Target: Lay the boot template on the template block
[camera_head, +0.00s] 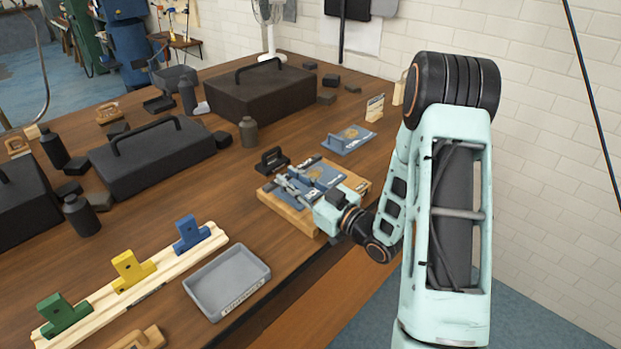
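The wooden template block (280,208) lies on the table just left of my arm's end. I cannot tell which blue piece is the boot template. My wrist hides the block's right front corner.
A dark handled block (271,161) stands close behind the template block. A grey tray (228,282) and a wooden rail (95,306) with green, yellow and blue clips are at the front left. Large dark cases (155,157) and bottles stand farther back. A white brick wall is right.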

